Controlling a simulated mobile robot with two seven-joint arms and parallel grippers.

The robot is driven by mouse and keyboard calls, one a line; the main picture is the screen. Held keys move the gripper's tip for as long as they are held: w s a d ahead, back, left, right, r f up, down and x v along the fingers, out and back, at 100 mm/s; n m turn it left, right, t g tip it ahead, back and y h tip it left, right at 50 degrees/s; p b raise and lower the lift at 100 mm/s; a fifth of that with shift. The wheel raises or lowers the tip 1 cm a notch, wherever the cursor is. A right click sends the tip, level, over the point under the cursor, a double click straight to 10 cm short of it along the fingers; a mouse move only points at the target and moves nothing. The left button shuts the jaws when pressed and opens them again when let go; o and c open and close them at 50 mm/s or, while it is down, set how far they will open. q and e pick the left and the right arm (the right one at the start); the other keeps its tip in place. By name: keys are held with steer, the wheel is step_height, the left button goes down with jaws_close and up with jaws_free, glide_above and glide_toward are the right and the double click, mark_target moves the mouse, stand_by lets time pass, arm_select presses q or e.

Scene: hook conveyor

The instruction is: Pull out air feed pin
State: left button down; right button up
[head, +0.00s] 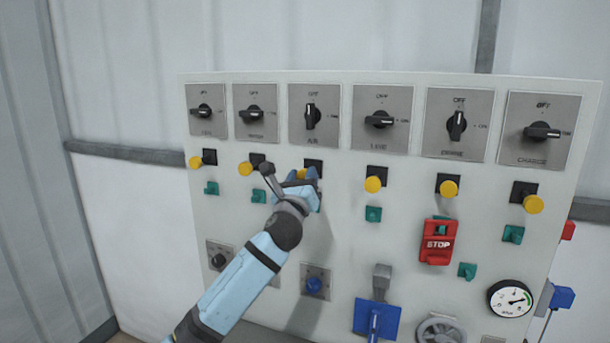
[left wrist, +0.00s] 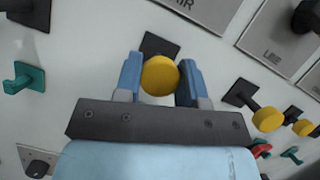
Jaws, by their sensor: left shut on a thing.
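The air feed pin is a round yellow knob (left wrist: 160,76) at a black square plate (left wrist: 157,45), below the AIR switch (head: 312,114). In the head view only part of the yellow knob (head: 302,173) shows behind my fingers. My left gripper (head: 305,180) is at the panel with its blue fingers on either side of this knob, shut on it. The left wrist view shows the knob between the two fingers. The pin's shaft is hidden behind the knob, so I cannot tell how far it sits in the plate. My right gripper is not in view.
Other yellow knobs flank it, such as one under LINE (head: 373,184). Small green hooks (head: 373,214) stick out below. A red STOP box (head: 437,242), a blue lever (head: 376,318) and a gauge (head: 510,298) are at the lower right.

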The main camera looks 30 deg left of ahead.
arm_select(q)
steer(key=c, duration=0.7)
jaws_free()
steer(key=b+v, duration=0.3)
steer(key=v, duration=1.1)
